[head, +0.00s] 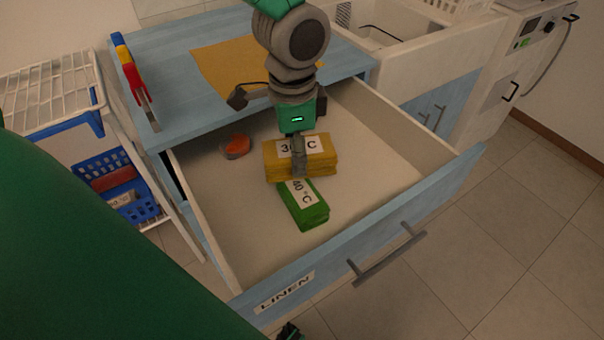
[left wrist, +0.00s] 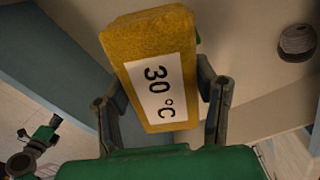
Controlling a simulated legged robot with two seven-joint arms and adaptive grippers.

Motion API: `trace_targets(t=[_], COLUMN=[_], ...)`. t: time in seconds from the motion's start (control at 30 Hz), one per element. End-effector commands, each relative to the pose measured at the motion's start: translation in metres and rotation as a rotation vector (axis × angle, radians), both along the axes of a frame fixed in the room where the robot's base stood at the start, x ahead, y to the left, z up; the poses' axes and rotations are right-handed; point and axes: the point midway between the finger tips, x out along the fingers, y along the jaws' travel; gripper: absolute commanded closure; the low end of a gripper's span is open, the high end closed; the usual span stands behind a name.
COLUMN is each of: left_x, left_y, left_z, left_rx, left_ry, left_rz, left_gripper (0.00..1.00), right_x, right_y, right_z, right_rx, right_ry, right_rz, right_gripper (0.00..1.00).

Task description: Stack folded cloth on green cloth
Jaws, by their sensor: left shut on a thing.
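A yellow folded cloth (head: 271,157) with a "30 °C" label is in the open drawer in the head view. My left gripper (head: 299,163) reaches down from above and is shut on it. In the left wrist view the yellow cloth (left wrist: 155,70) sits between the two fingers, label facing the camera. A green folded cloth (head: 311,212) labelled "40 °C" lies on the drawer floor just nearer than the yellow one. The yellow cloth covers its far end in the picture; I cannot tell if they touch. A dark part of my right gripper (head: 290,331) may show at the bottom edge.
The drawer front (head: 330,262) is marked "LINEN". A red-orange item (head: 237,146) lies in the drawer's far left. The drawer floor is otherwise clear. A blue counter (head: 185,55) holds a flat yellow cloth (head: 222,66). A white rack (head: 45,95) stands left.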

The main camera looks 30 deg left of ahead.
Motion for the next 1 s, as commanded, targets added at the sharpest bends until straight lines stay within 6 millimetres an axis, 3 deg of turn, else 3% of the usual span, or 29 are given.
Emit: trace_targets(t=[0.1, 0.33, 0.53, 0.83, 0.87, 0.9, 1.0], left_x=[0.002, 0.002, 0.002, 0.002, 0.002, 0.002, 0.002], left_y=[-0.003, -0.006, -0.003, -0.002, -0.002, -0.003, -0.003], left_z=[-0.025, -0.042, -0.071, -0.074, -0.074, -0.074, -0.074], left_rx=[0.004, 0.007, 0.004, 0.001, 0.002, 0.003, 0.004], left_ry=[0.003, 0.001, 0.003, 0.000, 0.001, 0.000, 0.001], left_rz=[0.001, 0.003, 0.004, 0.005, 0.005, 0.005, 0.005], left_gripper=[0.77, 0.77, 0.77, 0.77, 0.43, 0.29, 0.25], right_x=[0.000, 0.000, 0.000, 0.000, 0.000, 0.000, 0.000], right_y=[0.000, 0.000, 0.000, 0.000, 0.000, 0.000, 0.000], right_z=[-0.008, -0.013, -0.022, -0.022, -0.022, -0.022, -0.022], right_rx=[0.000, 0.000, 0.000, 0.000, 0.000, 0.000, 0.000], right_ry=[0.000, -0.001, -0.001, -0.001, -0.001, -0.001, -0.001], right_rz=[0.000, 0.000, -0.001, 0.000, 0.000, 0.000, 0.000], right_gripper=[0.60, 0.60, 0.60, 0.60, 0.60, 0.60, 0.60])
